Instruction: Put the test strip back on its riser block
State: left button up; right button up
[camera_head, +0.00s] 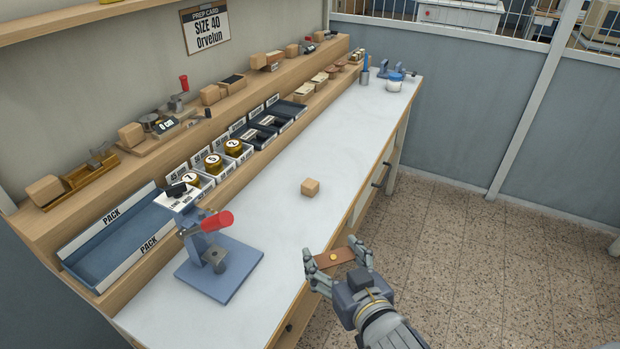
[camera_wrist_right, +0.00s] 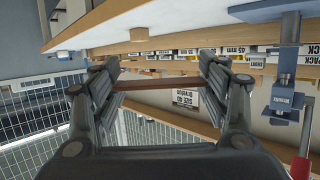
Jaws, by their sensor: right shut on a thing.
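The test strip (camera_head: 324,261) is a flat brown piece with a gold spot on it. My right gripper (camera_head: 333,255) is shut on the strip, one finger at each end, beside the bench's front edge in the head view. In the right wrist view the strip (camera_wrist_right: 160,84) spans between the two fingers of the right gripper (camera_wrist_right: 158,82). A small wooden block (camera_head: 310,187), likely the riser block, sits on the white bench top, farther along the bench than the gripper. Its top is bare. My left gripper is not in view.
The white bench top (camera_head: 350,135) is clear around the block. A blue stamping press (camera_head: 215,260) with a red handle stands at the near left. Trays, numbered jars and a blue pack tray (camera_head: 125,240) line the back.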

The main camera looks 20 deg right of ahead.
aim_at(310, 183)
jog(key=i+l+u, duration=0.15)
jog(key=l, duration=0.4)
jog(key=i+l+u, duration=0.15)
jog(key=l, duration=0.4)
jog(key=i+l+u, duration=0.2)
jog(key=l, duration=0.4)
jog(key=l+u, duration=0.15)
jog(key=l, duration=0.4)
jog(key=k, duration=0.05)
